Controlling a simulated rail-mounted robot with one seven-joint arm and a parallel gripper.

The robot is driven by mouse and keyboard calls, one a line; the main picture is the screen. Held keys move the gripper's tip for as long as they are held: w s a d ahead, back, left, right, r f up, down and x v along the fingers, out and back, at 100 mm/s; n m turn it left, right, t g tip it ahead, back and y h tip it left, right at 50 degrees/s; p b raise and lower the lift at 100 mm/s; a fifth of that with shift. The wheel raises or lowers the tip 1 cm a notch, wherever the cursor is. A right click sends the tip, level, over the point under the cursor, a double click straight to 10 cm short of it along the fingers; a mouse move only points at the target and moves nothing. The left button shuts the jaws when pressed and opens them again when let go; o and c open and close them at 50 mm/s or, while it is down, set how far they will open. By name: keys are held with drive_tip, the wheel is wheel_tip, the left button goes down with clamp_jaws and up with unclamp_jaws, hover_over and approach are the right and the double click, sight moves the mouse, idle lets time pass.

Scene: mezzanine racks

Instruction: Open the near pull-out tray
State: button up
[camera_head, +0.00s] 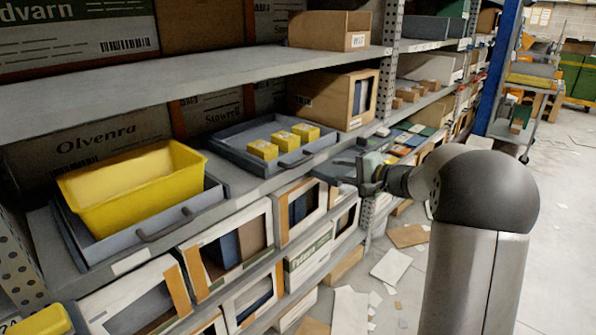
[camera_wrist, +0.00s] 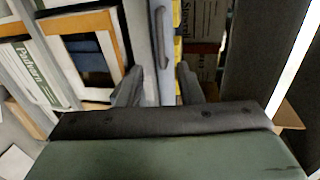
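The nearer grey pull-out tray (camera_head: 85,248) sits on the middle shelf at the left, with a dark handle (camera_head: 165,226) on its front and a yellow bin (camera_head: 135,185) in it. A second grey tray (camera_head: 235,150), farther along the shelf, holds three small yellow boxes. My gripper (camera_head: 348,170) is in front of the shelf, right of the second tray and well away from the nearer tray. In the wrist view my gripper (camera_wrist: 158,84) is open and empty, its fingers pointing toward a tray front with a grey handle (camera_wrist: 162,38).
An open-fronted cardboard box (camera_head: 362,98) stands right of the second tray. White-fronted boxes (camera_head: 228,250) fill the shelf below. The upper shelf (camera_head: 200,85) overhangs the trays. Cardboard sheets (camera_head: 391,266) lie on the aisle floor. A blue post (camera_head: 497,70) stands behind.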

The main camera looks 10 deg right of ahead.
sight(300, 164)
drive_tip(key=x, duration=1.6)
drive_tip(key=shift+a, duration=0.1)
drive_tip(key=shift+s, duration=0.1)
clamp_jaws()
